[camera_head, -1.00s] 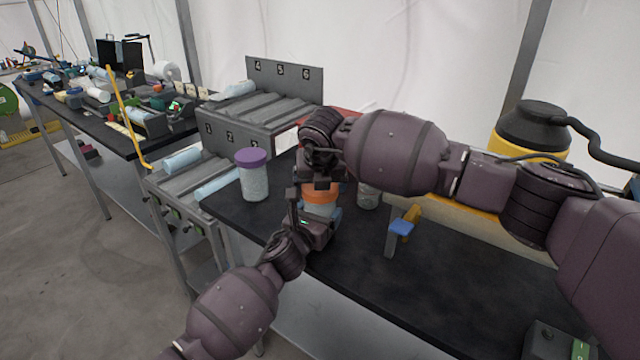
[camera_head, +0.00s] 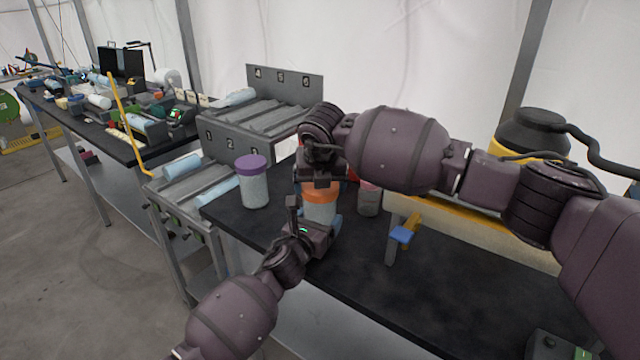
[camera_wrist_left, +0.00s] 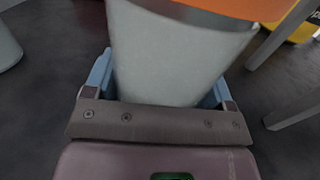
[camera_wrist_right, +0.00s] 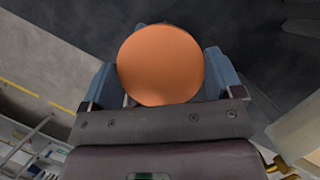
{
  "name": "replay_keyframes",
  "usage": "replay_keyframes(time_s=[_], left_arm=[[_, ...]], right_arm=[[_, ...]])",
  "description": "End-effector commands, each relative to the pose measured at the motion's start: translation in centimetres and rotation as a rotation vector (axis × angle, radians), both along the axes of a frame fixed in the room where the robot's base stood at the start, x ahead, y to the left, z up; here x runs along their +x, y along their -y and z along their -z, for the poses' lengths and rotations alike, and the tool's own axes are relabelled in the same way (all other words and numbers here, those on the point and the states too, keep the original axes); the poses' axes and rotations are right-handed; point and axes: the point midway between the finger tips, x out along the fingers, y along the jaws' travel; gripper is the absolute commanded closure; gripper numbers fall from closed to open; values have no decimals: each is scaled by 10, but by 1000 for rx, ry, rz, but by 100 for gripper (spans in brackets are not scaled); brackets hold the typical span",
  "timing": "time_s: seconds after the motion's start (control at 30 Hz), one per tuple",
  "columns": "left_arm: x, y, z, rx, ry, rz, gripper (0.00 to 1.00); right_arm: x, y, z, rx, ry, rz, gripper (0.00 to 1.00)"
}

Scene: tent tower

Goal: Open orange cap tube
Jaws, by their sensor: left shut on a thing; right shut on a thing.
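The orange-capped tube stands upright near the middle of the head view, with a pale body (camera_head: 319,213) and an orange cap (camera_head: 320,195). My left gripper (camera_head: 314,217) is shut around the body from the front; the left wrist view shows the grey body (camera_wrist_left: 180,55) between its blue fingers and the cap (camera_wrist_left: 235,7) above. My right gripper (camera_head: 320,183) is shut on the cap from above; the round cap (camera_wrist_right: 160,65) fills its jaws in the right wrist view. The cap sits at the tube's top; I cannot tell if it is loosened.
A purple-lidded jar (camera_head: 253,185) stands left of the tube. Another jar (camera_head: 369,200) stands just right. A numbered grey rack (camera_head: 240,140) is at the back left.

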Motion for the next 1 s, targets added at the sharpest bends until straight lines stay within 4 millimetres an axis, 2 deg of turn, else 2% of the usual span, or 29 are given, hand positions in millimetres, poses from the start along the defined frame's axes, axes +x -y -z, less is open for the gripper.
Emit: replay_keyframes(time_s=[0.17, 0.53, 0.77, 0.8, 0.93, 1.0], left_arm=[[0, 0, 0, 0, 0, 0, 65], [0, 0, 0, 0, 0, 0, 65], [0, 0, 0, 0, 0, 0, 65], [0, 0, 0, 0, 0, 0, 20], [0, 0, 0, 0, 0, 0, 0], [0, 0, 0, 0, 0, 0, 0]], right_arm=[[0, 0, -2, 0, 1, 0, 42], [0, 0, -38, 0, 1, -1, 42], [0, 0, -40, 0, 0, -1, 42], [0, 0, -40, 0, 0, -1, 42], [0, 0, -40, 0, 0, 0, 42], [0, 0, -40, 0, 0, 0, 42]])
